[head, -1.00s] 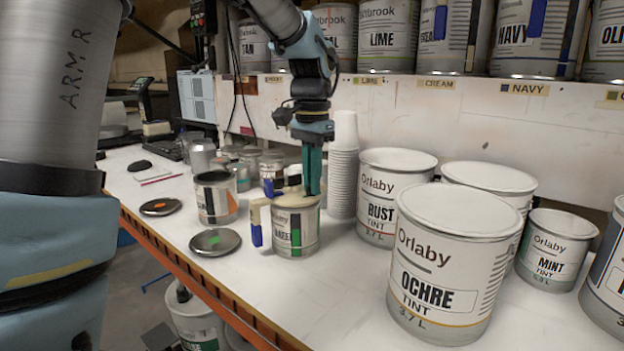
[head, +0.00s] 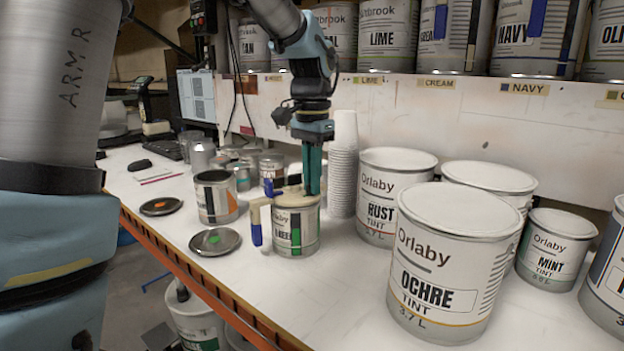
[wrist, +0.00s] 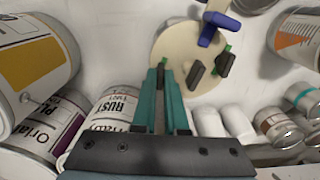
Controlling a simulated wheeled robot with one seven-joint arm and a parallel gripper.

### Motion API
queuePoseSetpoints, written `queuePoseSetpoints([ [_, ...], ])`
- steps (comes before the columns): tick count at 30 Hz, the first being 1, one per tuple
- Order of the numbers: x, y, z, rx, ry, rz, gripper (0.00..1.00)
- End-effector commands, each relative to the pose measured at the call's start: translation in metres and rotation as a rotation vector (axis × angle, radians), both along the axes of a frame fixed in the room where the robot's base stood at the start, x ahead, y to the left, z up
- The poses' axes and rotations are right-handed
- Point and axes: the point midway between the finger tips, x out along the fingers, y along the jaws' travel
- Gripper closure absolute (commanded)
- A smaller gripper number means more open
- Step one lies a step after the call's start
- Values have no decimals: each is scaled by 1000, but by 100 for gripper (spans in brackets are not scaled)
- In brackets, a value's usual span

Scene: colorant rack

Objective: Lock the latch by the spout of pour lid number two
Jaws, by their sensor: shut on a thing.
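I cannot read a number on the lid. In the wrist view the round lid (wrist: 180,45) carries two dark latch levers, one close to my fingertips (wrist: 195,75) and one further right (wrist: 224,63), with green bits beside them. My gripper (head: 311,190) points down at the lid's right edge. Its teal fingers (wrist: 164,70) are shut on a small green-tipped latch part at the rim, mostly hidden between them.
A tall stack of white cups (head: 343,165) stands right behind my gripper. The RUST (head: 392,200) and OCHRE (head: 450,270) cans stand to the right. An open can (head: 215,197) and two loose dark lids (head: 215,242) lie left, near the bench's orange edge (head: 190,268).

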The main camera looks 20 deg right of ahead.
Motion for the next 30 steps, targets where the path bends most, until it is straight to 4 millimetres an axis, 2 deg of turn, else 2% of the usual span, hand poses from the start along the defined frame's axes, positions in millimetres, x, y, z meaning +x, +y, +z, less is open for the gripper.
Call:
queuePoseSetpoints([
  [12, -1, 0, -1, 1, 3, -1, 100],
  [13, -1, 0, -1, 1, 3, -1, 86],
  [20, 0, 0, -1, 1, 1, 0, 60],
  [30, 0, 0, 4, -1, 0, 0, 59],
])
